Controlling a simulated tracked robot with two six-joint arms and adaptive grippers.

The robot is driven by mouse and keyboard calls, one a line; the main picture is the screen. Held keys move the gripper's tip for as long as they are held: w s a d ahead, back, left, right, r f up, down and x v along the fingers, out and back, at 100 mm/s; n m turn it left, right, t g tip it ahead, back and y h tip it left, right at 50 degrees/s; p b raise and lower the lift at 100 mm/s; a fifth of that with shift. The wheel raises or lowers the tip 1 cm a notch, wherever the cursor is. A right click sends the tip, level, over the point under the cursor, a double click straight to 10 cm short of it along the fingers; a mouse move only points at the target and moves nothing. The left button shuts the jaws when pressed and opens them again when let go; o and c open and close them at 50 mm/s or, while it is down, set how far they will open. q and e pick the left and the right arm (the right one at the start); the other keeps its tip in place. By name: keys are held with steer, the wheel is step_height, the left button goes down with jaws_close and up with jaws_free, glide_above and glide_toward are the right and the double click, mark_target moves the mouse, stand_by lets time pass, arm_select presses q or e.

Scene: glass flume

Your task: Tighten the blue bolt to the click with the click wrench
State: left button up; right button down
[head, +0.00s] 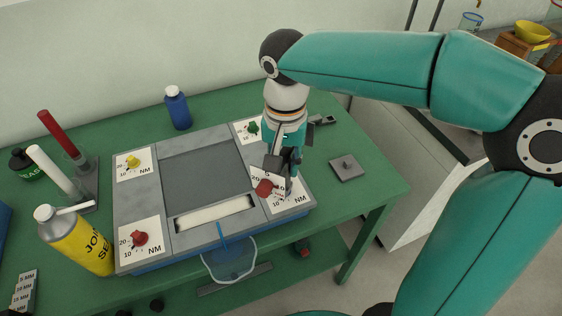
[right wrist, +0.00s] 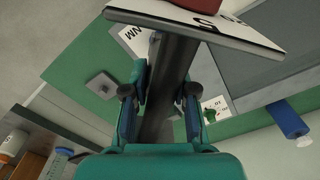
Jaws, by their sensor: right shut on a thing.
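My right gripper (head: 286,165) points down over the near right corner of the grey frame. In the right wrist view its fingers (right wrist: 158,105) are closed around a dark grey bar (right wrist: 168,85), which looks like the click wrench. The bar's far end runs behind a white card (right wrist: 190,22) with a red piece on it. In the head view a red piece (head: 264,187) shows just left of the gripper, over the near right NM card (head: 300,196). I cannot make out the blue bolt; gripper and card may hide it. My left gripper is not in view.
The grey frame (head: 182,228) has other NM cards with yellow (head: 133,162), red (head: 139,238) and green (head: 253,127) pieces. A blue bottle (head: 177,108) stands behind it and a yellow can (head: 75,240) to its left. A grey square plate (head: 346,168) lies right on the green table.

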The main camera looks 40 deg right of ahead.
mark_target(284, 151)
steer(key=shift+m, duration=0.6)
steer(key=shift+m, duration=0.8)
steer(key=shift+n, duration=0.6)
steer(key=shift+r+p, duration=2.35)
steer(key=shift+r, duration=0.2)
